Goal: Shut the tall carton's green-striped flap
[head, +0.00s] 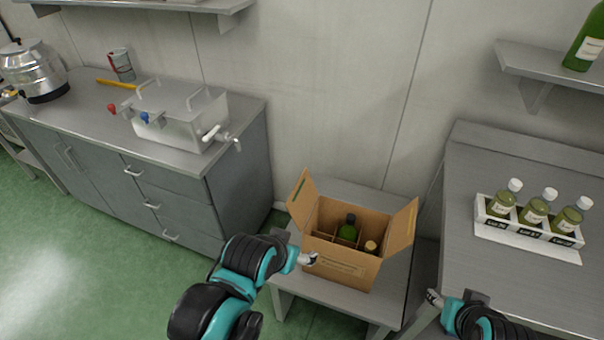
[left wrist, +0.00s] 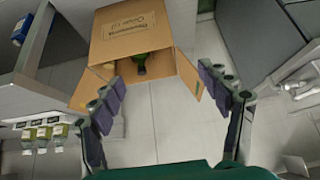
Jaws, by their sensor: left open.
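The tall carton (head: 340,270) stands open on a low grey table, with dark bottles between its dividers. Its left flap (head: 302,200), with a small green mark, stands up and leans outward. The opposite flap (head: 402,228) also stands open. My left gripper (head: 308,259) is at the carton's front left, below the left flap; contact is unclear. In the left wrist view the carton (left wrist: 128,35) appears upside down, with the left flap (left wrist: 188,73) between my open, empty fingers (left wrist: 160,78). My right gripper (head: 434,298) is right of the low table, its jaws unclear.
The low table (head: 390,290) has bare margin around the carton. A right bench (head: 480,265) holds a white rack (head: 530,237) of several small bottles. A left counter (head: 180,155) carries a steel tank (head: 180,115). A wall shelf (head: 545,70) overhangs the right bench.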

